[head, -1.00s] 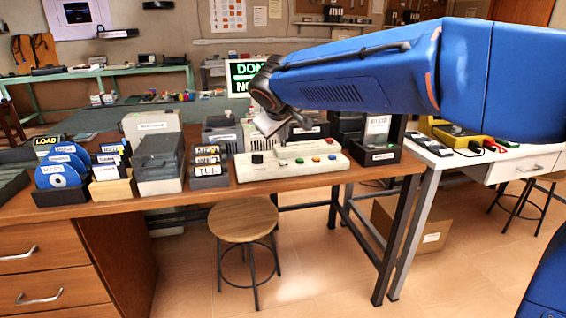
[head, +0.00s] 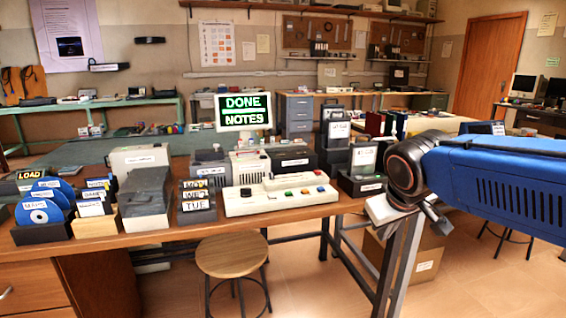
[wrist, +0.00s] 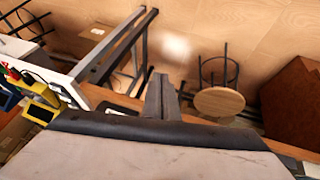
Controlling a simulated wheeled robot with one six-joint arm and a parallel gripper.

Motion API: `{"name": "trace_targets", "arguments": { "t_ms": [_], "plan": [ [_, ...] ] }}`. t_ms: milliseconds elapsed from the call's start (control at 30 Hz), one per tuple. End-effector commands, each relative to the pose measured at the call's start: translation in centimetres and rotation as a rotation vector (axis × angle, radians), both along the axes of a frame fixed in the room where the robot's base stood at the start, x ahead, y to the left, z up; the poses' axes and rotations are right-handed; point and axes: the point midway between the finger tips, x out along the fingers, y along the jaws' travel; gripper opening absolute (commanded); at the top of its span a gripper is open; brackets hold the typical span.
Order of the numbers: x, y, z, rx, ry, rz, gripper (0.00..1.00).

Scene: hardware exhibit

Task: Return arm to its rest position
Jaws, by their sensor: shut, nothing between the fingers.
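My gripper (head: 432,214) is at the right of the head view, at the end of my blue arm. It hangs off the right end of the wooden desk (head: 130,238), in front of the desk's metal legs. In the wrist view my gripper's fingers (wrist: 161,95) are together with nothing between them. They point out over the floor, with the desk legs and the stool beyond.
A white button panel (head: 262,201), card boxes and a rack of discs (head: 45,212) stand on the desk. A lit sign (head: 243,111) reads "DONE NOTES". A round stool (head: 232,257) stands in front. A cardboard box (head: 425,262) sits under my arm. Open floor lies at lower right.

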Motion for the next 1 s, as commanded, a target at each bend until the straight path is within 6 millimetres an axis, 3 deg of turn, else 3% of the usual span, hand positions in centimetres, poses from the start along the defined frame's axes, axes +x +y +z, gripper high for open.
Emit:
{"name": "trace_targets", "arguments": {
  "t_ms": [33, 200, 400, 500, 700, 1000],
  "plan": [
    [-1.9, -1.2, -0.8, 0.019, 0.009, -0.029, 0.00],
    [-7.7, -3.8, -3.9, 0.087, 0.046, -0.109, 0.00],
    [-13.7, -5.2, -7.7, 0.164, 0.078, -0.189, 0.00],
    [-15.6, -5.4, -9.2, 0.192, 0.086, -0.216, 0.00],
    [-17.4, -5.4, -10.5, 0.219, 0.094, -0.240, 0.00],
    [-17.4, -5.4, -10.6, 0.220, 0.095, -0.241, 0.00]
  ]
}}
